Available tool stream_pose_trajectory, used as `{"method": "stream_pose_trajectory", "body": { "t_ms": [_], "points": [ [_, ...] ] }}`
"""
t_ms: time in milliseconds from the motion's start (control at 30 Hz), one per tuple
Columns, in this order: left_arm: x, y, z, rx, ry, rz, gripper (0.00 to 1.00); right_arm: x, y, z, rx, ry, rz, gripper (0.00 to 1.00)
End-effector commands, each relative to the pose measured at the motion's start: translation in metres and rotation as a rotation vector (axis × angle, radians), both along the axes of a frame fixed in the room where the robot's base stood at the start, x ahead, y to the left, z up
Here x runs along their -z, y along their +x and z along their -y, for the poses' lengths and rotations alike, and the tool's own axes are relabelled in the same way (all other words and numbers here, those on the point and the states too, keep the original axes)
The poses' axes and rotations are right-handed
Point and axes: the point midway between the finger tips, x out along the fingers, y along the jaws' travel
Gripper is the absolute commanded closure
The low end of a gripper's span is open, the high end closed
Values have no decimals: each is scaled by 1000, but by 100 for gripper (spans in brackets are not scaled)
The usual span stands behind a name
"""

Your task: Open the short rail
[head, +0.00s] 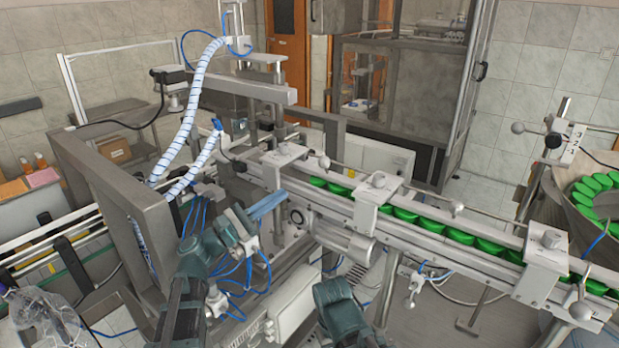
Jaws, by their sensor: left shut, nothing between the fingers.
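The cap feeder's chute (432,240) runs from the centre down to the right, with a row of green caps (405,215) inside it. Metal rails edge the chute, and bracket blocks (376,188) sit across it. A short stretch of rail (325,201) lies between the two left brackets; I cannot tell for sure whether it is the short rail, or whether it is open. My left gripper (269,203) is shut and empty, its blue fingers pointing right, just left of and below the chute's left end. My right arm shows at the bottom centre; its gripper is not visible.
A grey metal frame (104,176) and a ribbed white hose (194,88) stand left of the chute. Thin rods with round knobs (457,208) stick out along the chute. A bowl of green caps (592,205) is at the far right. Blue tubes hang below my left gripper.

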Motion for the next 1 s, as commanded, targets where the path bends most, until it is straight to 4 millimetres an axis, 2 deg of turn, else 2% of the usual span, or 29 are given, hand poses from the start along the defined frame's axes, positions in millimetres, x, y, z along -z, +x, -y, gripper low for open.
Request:
{"method": "stream_pose_trajectory", "body": {
  "t_ms": [233, 500, 700, 1000],
  "points": [
    [-7, 9, 13, 1, 2, 1, 100, -8, 0, 0, 0, 0, 0, 50],
    [-24, 34, 51, 3, 2, 1, 100, -24, 0, 0, -1, 0, 0, 50],
    [-31, 47, 71, 3, 2, 1, 100, -32, 0, 0, -1, 0, 0, 50],
    [-33, 52, 80, 0, 3, 2, 100, -34, 0, 0, -1, 0, 0, 50]
  ]
}}
